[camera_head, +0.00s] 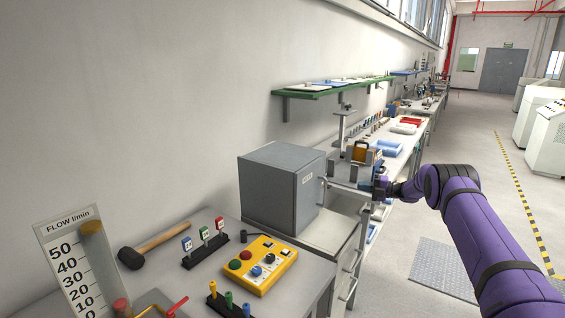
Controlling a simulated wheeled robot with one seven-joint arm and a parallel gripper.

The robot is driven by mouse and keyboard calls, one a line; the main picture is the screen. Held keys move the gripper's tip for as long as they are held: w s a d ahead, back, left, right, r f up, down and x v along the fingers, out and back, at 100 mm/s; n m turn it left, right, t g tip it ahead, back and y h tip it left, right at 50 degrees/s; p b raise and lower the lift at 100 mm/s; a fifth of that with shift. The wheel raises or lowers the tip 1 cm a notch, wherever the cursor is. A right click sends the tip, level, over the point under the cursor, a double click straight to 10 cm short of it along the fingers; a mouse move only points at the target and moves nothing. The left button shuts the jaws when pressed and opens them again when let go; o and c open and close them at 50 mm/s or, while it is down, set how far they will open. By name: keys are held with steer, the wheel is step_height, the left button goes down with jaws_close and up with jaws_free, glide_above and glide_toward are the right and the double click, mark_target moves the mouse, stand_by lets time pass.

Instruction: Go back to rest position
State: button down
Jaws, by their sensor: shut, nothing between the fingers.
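My purple arm reaches in from the lower right of the head view. My gripper (380,187) is at its far end, small in the picture, in front of the bench edge and to the right of the grey box-shaped furnace (272,190). The gripper looks shut and I see nothing held in it. Its fingers are small and partly merge with the items behind them. The furnace door with its handle faces right, toward the arm, and appears closed.
A yellow control box (261,264), a mallet (160,243) and a flow gauge (78,262) are on the near bench. A green shelf (335,87) hangs on the wall. Blue trays (388,147) lie on the far bench. Open floor (470,215) lies to the right.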

step_height(320, 180, up, 26)
steer(key=w+m+t+h, duration=0.3)
steer(key=m+t+h, duration=0.4)
steer(key=m+t, duration=0.15)
steer(key=s+a+r+m+h, duration=0.1)
steer(key=s+r+m+h, duration=0.8)
steer(key=s+r, duration=0.55)
steer(key=s+a+r+m+g+h, duration=0.15)
steer(key=s+m, duration=0.25)
steer(key=s, duration=0.7)
steer(key=s+a+r+m+g+h, duration=0.1)
steer(key=s+r+m+g, duration=0.3)
steer(key=s, duration=0.7)
steer(key=s+a+f+m+g, duration=0.1)
steer(key=s+f, duration=0.4)
steer(key=s, duration=0.5)
steer(key=s+a+f+m+g+y, duration=0.1)
steer(key=s+a+f, duration=0.3)
steer(key=s, duration=0.7)
steer(key=s+a+f+m+g+y, duration=0.1)
steer(key=s+a+f+m+g, duration=0.1)
steer(key=s+f, duration=0.4)
steer(key=s+m+g, duration=0.1)
steer(key=s, duration=0.4)
steer(key=shift+a, duration=0.3)
